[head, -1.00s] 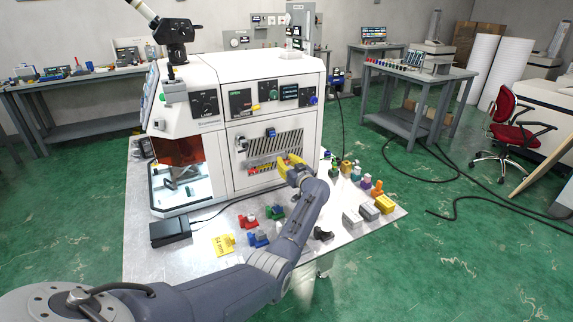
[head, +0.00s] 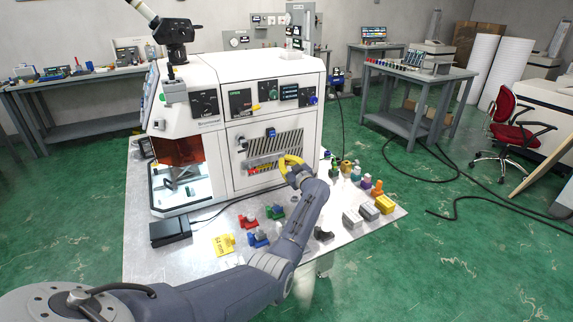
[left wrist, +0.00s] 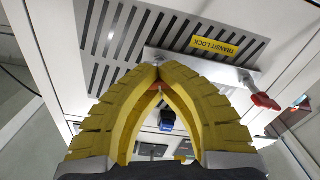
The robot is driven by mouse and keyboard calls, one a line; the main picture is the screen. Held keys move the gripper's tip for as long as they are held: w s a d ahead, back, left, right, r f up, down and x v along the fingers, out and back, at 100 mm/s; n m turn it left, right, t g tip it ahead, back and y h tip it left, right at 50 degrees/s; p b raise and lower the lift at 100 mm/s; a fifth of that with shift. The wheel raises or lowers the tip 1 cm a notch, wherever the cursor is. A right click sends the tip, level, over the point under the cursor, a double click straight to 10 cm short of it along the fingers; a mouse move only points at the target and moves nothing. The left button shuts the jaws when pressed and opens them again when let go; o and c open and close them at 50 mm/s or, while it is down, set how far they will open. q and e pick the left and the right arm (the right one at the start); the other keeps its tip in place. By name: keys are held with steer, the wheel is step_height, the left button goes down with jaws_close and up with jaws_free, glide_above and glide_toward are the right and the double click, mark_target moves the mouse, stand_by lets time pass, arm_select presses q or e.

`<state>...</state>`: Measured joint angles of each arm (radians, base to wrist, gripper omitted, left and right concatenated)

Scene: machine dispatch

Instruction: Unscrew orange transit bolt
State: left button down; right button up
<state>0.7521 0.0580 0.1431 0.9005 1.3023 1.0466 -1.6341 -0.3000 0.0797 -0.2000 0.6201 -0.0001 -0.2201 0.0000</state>
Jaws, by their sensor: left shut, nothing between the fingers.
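My left gripper (head: 287,158) has yellow ribbed fingers and is at the front of the white machine, near the vent grille (head: 275,147). In the left wrist view its fingertips (left wrist: 158,70) meet in an arch just below one end of a metal bracket labelled TRANSIT LOCK (left wrist: 215,46). The fingers hold nothing. A small patch of orange (left wrist: 155,87) shows between the fingers, just under the tips; the rest is hidden, so I cannot tell its shape. A red-orange knob (left wrist: 264,101) sits at the bracket's other end, apart from the fingers. My right gripper is not in view.
The machine (head: 226,131) stands on a metal table (head: 190,266). Several coloured blocks and fixtures lie along the table's front and right, under my left arm. A blue knob (left wrist: 167,120) is on the panel.

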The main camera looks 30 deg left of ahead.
arm_select(q)
steer(key=shift+r+n, duration=0.25)
steer(key=shift+n, duration=0.45)
steer(key=n, duration=0.5)
steer(key=shift+a, duration=0.1)
steer(key=n, duration=0.5)
stand_by(0.4)
